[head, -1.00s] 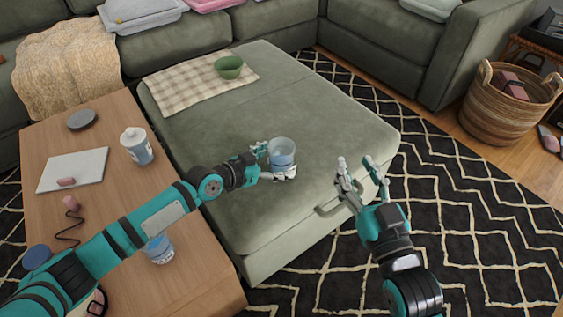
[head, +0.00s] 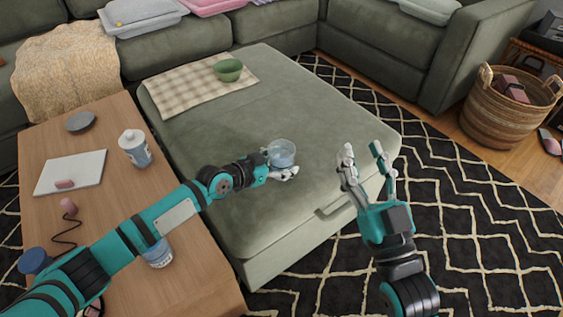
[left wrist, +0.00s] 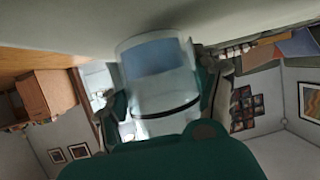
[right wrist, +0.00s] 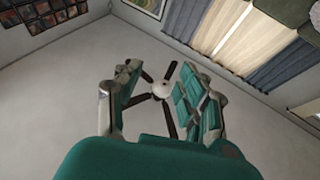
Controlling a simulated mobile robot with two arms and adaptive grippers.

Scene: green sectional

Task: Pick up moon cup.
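A clear cup with a blue band (head: 281,153) is at my left gripper (head: 280,170), over the front part of the green ottoman. In the left wrist view the cup (left wrist: 158,75) sits between the two fingers, which close on its sides. I cannot make out a moon on it. My right gripper (head: 363,152) is open and empty, right of the cup, near the ottoman's right front corner. In the right wrist view its fingers (right wrist: 160,100) are apart with nothing between them.
A wooden table (head: 100,200) at left holds a white-and-blue canister (head: 135,148), a blue-and-white cup (head: 158,252) partly behind my left arm, and a white board (head: 85,168). A green bowl (head: 229,70) sits on a checked cloth (head: 185,88) on the ottoman (head: 200,140).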

